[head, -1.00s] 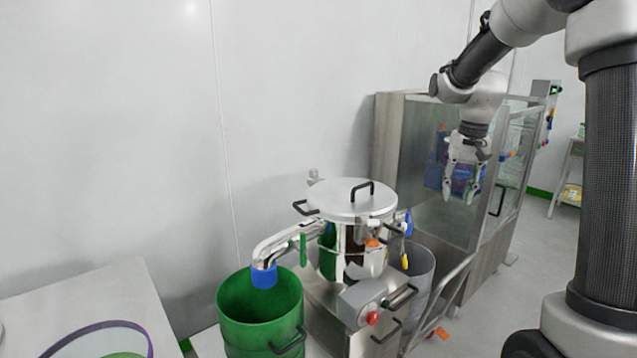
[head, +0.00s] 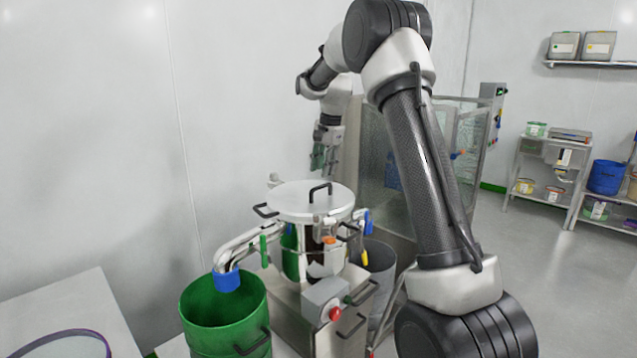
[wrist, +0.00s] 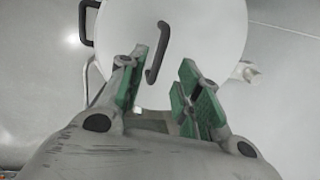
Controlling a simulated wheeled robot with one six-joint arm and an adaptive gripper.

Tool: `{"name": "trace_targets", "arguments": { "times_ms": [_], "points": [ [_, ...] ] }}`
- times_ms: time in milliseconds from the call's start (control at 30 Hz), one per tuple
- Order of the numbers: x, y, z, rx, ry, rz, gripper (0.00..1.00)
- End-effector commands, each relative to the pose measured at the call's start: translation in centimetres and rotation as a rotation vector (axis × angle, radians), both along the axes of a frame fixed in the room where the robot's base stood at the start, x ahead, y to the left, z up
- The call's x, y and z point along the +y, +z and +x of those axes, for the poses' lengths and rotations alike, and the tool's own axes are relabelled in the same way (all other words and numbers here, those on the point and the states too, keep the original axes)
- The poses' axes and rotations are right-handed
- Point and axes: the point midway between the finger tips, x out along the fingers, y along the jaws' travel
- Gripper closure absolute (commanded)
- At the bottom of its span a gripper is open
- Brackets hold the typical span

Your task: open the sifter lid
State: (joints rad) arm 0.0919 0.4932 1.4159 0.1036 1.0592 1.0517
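The sifter's round metal lid (head: 290,203) lies flat and closed on top of the sifter body (head: 300,262). A black lid handle (head: 321,190) arches up from its top, and a second black handle (head: 264,210) sticks out at its left rim. My gripper (head: 324,160) is above and behind the lid in the head view, pointing down and apart from it. In the wrist view my gripper (wrist: 160,90) shows green finger pads spread apart with nothing between them. The lid (wrist: 205,30) and its top handle (wrist: 157,55) lie beyond the fingertips.
A green drum (head: 222,315) stands under the sifter's outlet pipe (head: 245,245) at the front left. A grey bin (head: 378,262) stands right of the sifter. A glass-walled cabinet (head: 385,170) is behind. A table (head: 70,315) is at lower left. Open floor lies right.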

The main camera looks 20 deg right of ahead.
Motion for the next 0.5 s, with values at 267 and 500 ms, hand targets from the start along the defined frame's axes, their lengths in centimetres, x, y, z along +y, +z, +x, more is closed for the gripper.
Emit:
{"name": "trace_targets", "arguments": {
  "times_ms": [267, 500],
  "points": [
    [0.4, -4.5, 0.8, 0.002, 0.002, 0.000, 0.67],
    [0.4, -5.6, 1.0, 0.001, 0.002, 0.000, 0.67]
  ]
}}
